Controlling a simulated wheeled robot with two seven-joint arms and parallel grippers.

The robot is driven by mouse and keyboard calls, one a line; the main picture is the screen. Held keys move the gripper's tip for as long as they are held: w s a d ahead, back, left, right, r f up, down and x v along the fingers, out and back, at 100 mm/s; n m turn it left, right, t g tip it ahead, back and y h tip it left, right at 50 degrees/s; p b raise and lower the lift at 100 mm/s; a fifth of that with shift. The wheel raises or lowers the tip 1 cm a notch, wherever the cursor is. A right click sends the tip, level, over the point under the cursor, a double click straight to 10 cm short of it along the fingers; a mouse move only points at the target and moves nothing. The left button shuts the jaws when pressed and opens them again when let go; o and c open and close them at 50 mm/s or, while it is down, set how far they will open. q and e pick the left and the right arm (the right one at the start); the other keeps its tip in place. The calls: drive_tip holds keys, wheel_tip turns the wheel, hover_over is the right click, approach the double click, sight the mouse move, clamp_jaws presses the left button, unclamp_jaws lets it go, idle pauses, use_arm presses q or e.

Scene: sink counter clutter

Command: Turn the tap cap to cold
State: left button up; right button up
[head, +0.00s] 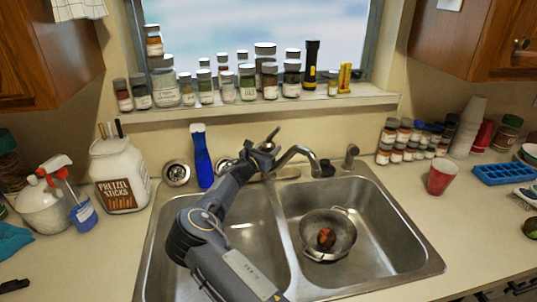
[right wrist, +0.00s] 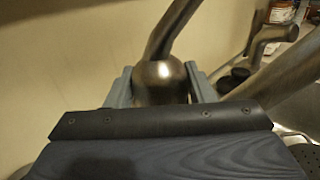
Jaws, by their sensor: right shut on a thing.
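The tap cap (right wrist: 160,82) is a rounded metal dome with a lever (right wrist: 172,28) rising from its top in the right wrist view. In the head view the lever (head: 272,134) shows above my gripper, while the cap is mostly hidden by it. My right gripper (head: 264,149) is at the base of the tap behind the sink. Its two grey fingers (right wrist: 160,86) sit on either side of the cap, shut on it. The curved tap spout (head: 300,152) reaches right over the sink. My left gripper is not in view.
The double steel sink (head: 400,222) lies below, with a colander (head: 345,226) in its right basin. A blue bottle (head: 202,165) stands left of the tap. A small metal fixture (head: 351,157) stands to its right. Several jars line the window sill (head: 215,112) behind.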

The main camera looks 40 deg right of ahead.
drive_tip(key=shift+t, duration=0.3)
drive_tip(key=o, duration=0.7)
drive_tip(key=shift+s+a, duration=0.1)
drive_tip(key=shift+a, duration=0.35)
drive_tip(key=b+v, duration=0.2)
drive_tip(key=v, duration=0.5)
drive_tip(key=shift+r, duration=0.15)
